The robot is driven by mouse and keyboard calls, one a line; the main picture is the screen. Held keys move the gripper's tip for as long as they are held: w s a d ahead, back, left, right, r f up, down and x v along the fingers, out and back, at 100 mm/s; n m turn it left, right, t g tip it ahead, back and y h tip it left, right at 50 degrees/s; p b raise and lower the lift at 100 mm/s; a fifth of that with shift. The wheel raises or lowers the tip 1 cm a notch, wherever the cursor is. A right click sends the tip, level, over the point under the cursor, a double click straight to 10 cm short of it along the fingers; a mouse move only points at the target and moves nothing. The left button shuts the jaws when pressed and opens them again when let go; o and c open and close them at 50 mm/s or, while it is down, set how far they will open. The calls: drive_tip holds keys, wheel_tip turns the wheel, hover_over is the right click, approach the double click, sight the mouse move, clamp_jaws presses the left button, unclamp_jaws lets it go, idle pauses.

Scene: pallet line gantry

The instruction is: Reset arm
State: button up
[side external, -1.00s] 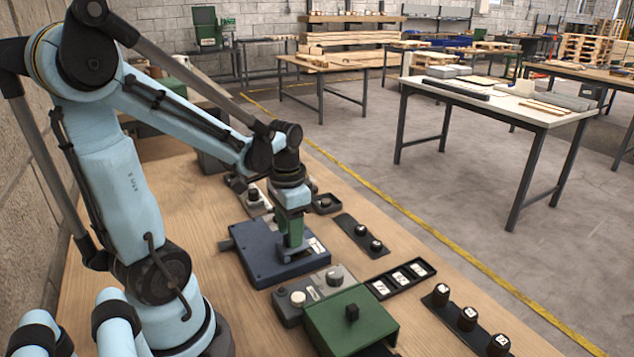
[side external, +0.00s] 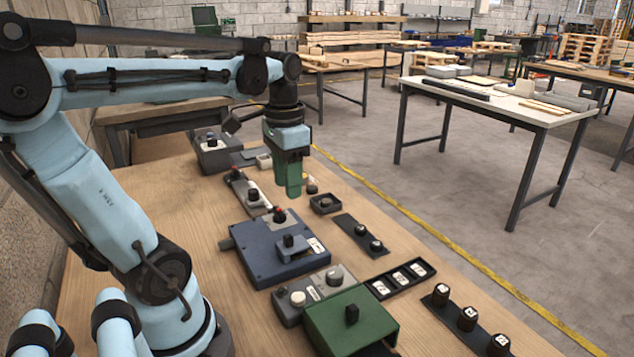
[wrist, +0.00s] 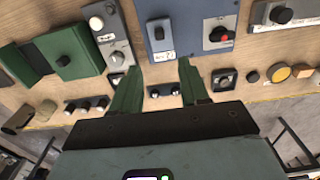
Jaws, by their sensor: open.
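My gripper (side external: 292,190) has green fingers and hangs pointing down above the far part of the wooden bench, clear of the devices. In the wrist view my gripper (wrist: 155,75) has its two green fingers spread apart with nothing between them. A dark blue box (side external: 262,262) with a black knob on a grey plate and a red-topped button lies on the bench, nearer the camera than the gripper. The blue box also shows at the top of the wrist view (wrist: 192,30).
A green box (side external: 352,322) with a black knob, a grey button box (side external: 292,309), a black tray of white labelled pieces (side external: 402,279) and a strip of black knobs (side external: 467,322) lie on the bench (side external: 170,215). Bench space left of the blue box is clear.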

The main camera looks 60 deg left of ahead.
idle(0.3)
drive_tip(key=w+d+f+t, duration=0.2)
drive_tip(key=d+t, duration=0.1)
drive_tip(key=d, duration=0.3)
drive_tip(key=w+d+f+t, duration=0.2)
drive_tip(key=d+t, duration=0.2)
drive_tip(key=d, duration=0.2)
drive_tip(key=shift+d+f, duration=0.25)
